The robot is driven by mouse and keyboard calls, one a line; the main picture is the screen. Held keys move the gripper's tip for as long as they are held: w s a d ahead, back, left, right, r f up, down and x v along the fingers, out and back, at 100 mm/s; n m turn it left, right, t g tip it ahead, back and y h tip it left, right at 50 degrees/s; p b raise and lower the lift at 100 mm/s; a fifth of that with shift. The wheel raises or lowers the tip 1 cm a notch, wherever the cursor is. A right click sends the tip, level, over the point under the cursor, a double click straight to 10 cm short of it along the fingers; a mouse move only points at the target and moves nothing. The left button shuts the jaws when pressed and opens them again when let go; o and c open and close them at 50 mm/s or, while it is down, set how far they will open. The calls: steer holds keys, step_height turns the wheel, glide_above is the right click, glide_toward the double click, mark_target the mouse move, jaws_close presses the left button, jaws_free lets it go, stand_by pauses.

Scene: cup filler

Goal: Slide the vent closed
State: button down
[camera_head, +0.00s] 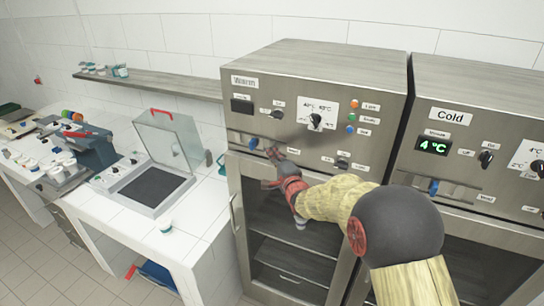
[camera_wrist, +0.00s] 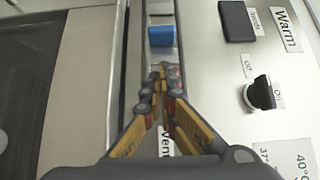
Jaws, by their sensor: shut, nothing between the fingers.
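The vent on the Warm cabinet (camera_head: 310,110) is a long horizontal slot with a blue slider knob (camera_head: 253,143) toward its left end. In the wrist view the blue slider knob (camera_wrist: 161,36) sits in the metal slot, just beyond my fingertips. My gripper (camera_head: 271,153) is at the Warm cabinet's front panel, to the right of the knob. In the wrist view my gripper (camera_wrist: 161,72) is shut and empty, its tips over the slot line with a small gap to the knob. The Vent label (camera_wrist: 167,142) is partly hidden behind my fingers.
The Warm panel carries a black dial (camera_wrist: 261,94) beside the slot and a dark display (camera_wrist: 237,20). The Cold cabinet (camera_head: 470,150) stands to the right with its own blue slider (camera_head: 434,186). A white counter (camera_head: 200,215) lies left.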

steer(key=b+v, duration=0.1)
steer(key=v, duration=0.8)
steer(key=shift+s, duration=0.25)
steer(key=s+d+f+n+g+h, duration=0.3)
steer(key=s+d+f+n, duration=0.1)
steer(key=f, duration=0.4)
steer(key=s+d+f+n+g+h, duration=0.2)
steer(key=s+d+f+n+g, duration=0.15)
steer(key=f, duration=0.35)
steer(key=s+d+n+g+h+b, duration=0.1)
steer(key=s+d+b, duration=0.3)
steer(key=s, duration=0.8)
steer(key=s+d+r+n+g+b, duration=0.1)
steer(key=s+d+b, duration=0.4)
steer(key=s, duration=0.7)
steer(key=s+d+r+n+g+h+b, duration=0.1)
steer(key=s+d+n+g+b, duration=0.1)
steer(key=s, duration=1)
steer(key=d+n+b, duration=0.1)
steer(key=d+b, duration=0.1)
steer(key=b, duration=0.1)
steer(key=shift+d+h, duration=0.3)
steer(key=shift+d, duration=0.1)
